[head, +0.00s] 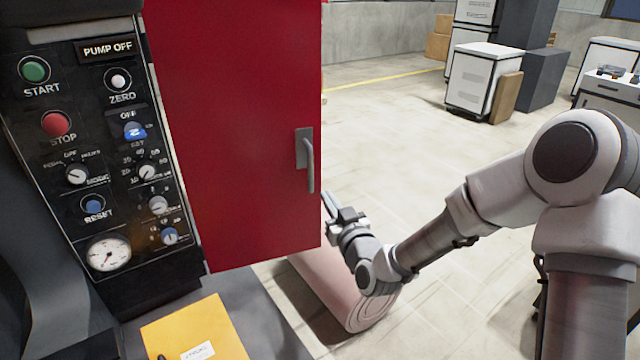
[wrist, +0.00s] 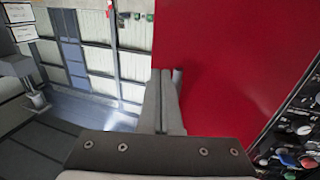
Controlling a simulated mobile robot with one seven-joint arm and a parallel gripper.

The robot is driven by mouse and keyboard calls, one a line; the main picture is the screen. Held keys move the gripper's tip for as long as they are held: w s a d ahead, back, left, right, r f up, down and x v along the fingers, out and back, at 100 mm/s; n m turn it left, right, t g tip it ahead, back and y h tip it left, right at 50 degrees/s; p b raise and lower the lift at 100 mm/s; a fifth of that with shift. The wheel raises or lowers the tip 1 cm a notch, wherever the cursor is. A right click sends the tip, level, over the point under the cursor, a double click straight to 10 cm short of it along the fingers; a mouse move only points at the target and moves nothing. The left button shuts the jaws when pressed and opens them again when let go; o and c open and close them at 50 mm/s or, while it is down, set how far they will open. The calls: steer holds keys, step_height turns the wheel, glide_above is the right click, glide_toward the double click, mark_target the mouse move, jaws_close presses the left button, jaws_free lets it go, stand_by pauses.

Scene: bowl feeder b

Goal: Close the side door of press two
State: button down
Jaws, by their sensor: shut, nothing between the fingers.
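The red side door (head: 235,120) stands just right of the press control panel in the head view, with a grey bar handle (head: 309,160) near its right edge. No gap shows along its left side; I cannot tell how far it is open. My gripper (head: 328,202) is at the door's lower right edge, below the handle, with its fingers shut and empty. In the wrist view the shut fingers (wrist: 166,76) point at the left edge of the red door (wrist: 225,60). I cannot tell whether they touch it.
The black control panel (head: 110,150) has buttons, knobs and a gauge. A yellow folder (head: 195,330) lies at its foot. A pale pink rolled shape (head: 345,295) is on the floor beneath my gripper. White cabinets (head: 472,82) stand at the back; the floor between is clear.

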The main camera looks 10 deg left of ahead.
mark_target(316, 179)
steer(key=p+x, duration=0.1)
steer(key=x, duration=0.5)
stand_by(0.5)
